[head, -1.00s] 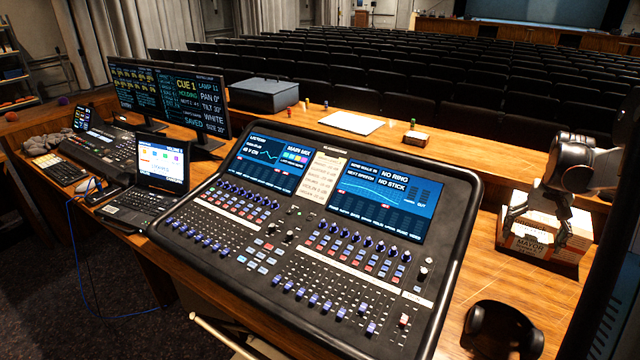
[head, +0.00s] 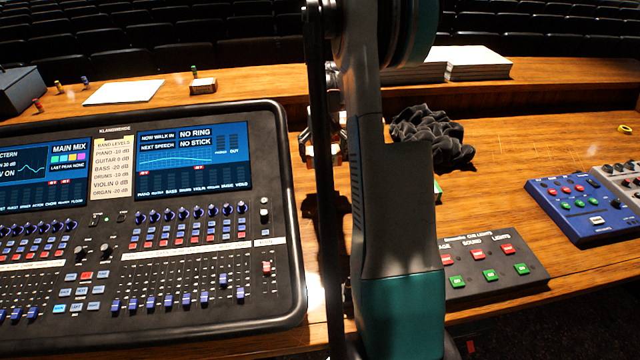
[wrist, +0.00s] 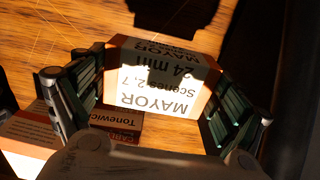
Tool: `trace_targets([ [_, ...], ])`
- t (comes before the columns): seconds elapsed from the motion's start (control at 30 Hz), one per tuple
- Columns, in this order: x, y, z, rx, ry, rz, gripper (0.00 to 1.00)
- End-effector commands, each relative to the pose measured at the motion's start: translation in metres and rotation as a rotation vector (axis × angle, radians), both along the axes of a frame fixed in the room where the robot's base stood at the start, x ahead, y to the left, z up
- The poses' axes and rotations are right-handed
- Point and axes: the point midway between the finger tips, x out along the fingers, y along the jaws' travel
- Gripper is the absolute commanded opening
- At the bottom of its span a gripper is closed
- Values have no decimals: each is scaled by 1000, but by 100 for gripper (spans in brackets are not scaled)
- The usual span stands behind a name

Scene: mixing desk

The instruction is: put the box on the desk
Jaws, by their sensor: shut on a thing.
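The box (wrist: 160,85), white with orange-brown edges and printed "MAYOR Scenes 2, 7 24 min", is between the fingers of my gripper (wrist: 155,100) in the wrist view. The fingers are shut on its two sides. A second orange and white box, printed "Tonewick" (wrist: 118,122), shows at the lower left, partly covered by the held box and my gripper. The wooden desk (wrist: 50,40) lies beyond and below. In the head view my arm hides most of the gripper and box. How high the box is above the desk I cannot tell.
The mixing console (head: 278,270) fills the left of the desk in the head view. A dark crumpled cloth (head: 432,135), a cue-light box (head: 490,265) and a blue pedal unit (head: 580,205) are at the right. Bare wood lies between the cloth and the pedal unit.

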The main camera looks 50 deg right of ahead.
Motion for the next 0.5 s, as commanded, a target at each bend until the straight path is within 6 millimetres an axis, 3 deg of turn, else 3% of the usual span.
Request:
trace_targets([
  [0.03, 0, 0, -16, 0, 0, 0, 63],
  [0.2, 0, 0, -52, 0, 0, 0, 63],
  [0.5, 0, 0, -75, 0, 0, 0, 63],
])
